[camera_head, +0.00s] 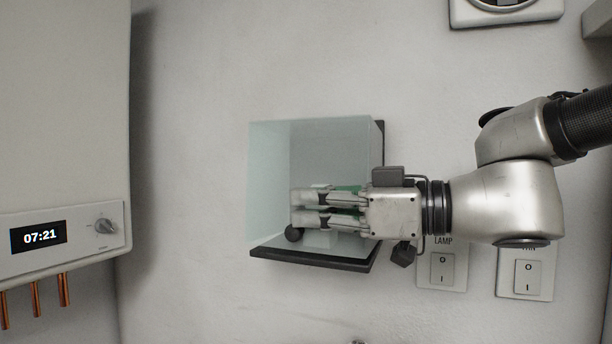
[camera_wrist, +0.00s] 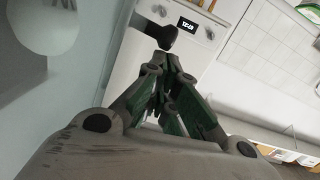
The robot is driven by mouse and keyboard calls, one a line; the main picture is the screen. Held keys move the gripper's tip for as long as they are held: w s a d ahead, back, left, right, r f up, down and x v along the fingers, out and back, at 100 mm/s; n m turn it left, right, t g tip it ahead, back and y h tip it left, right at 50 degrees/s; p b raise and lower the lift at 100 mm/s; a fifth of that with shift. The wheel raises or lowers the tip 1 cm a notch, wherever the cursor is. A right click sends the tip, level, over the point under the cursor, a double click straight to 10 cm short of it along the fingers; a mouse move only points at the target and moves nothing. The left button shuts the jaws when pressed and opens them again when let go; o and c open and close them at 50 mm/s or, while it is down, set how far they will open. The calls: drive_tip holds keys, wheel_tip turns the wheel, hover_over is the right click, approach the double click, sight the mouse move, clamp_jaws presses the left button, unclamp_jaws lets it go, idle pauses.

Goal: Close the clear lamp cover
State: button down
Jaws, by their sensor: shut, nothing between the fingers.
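The clear lamp cover (camera_head: 268,170) is a pale, see-through box shape with dark edging, on the wall in the middle of the head view. It appears to stand out from the wall, but its exact angle is hard to tell. A small round black knob (camera_head: 293,233) shows near its lower left. My gripper (camera_head: 293,207) points left across the lower part of the cover, with its fingers together and empty. In the wrist view, a clear panel (camera_wrist: 100,35) stands left of my fingers, and a dark knob (camera_wrist: 165,37) lies just beyond the fingertips. Contact cannot be told.
A switch labelled LAMP (camera_head: 441,268) and another switch (camera_head: 527,278) sit at lower right, under my arm. A white boiler-like unit (camera_head: 65,110) with a 07:21 display fills the left. A round-faced fitting (camera_head: 505,12) is at top right. The wall below the cover is mostly bare.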

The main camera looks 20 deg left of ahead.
drive_tip(key=shift+w+f, duration=0.3)
drive_tip(key=shift+f, duration=0.2)
drive_tip(key=shift+w+f, duration=0.3)
drive_tip(key=shift+f, duration=0.2)
drive_tip(key=shift+d+f, duration=0.1)
drive_tip(key=shift+d, duration=0.1)
